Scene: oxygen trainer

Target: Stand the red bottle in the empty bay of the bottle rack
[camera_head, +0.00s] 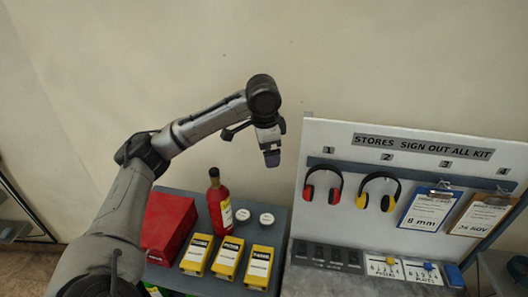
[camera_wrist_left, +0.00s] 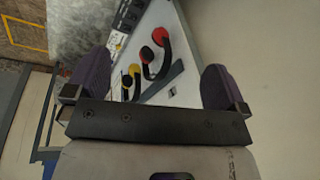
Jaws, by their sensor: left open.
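The red bottle (camera_head: 218,205) stands upright on the dark table at the lower middle of the head view. I cannot make out a bottle rack with an empty bay in either view. My right gripper is not in view.
A red box (camera_head: 166,226), several yellow boxes (camera_head: 228,257) and two white round items (camera_head: 266,218) crowd the bottle. To the right stands a sign-out board (camera_head: 330,145) with red earmuffs (camera_head: 323,186), yellow earmuffs (camera_head: 378,191) and clipboards (camera_head: 430,210).

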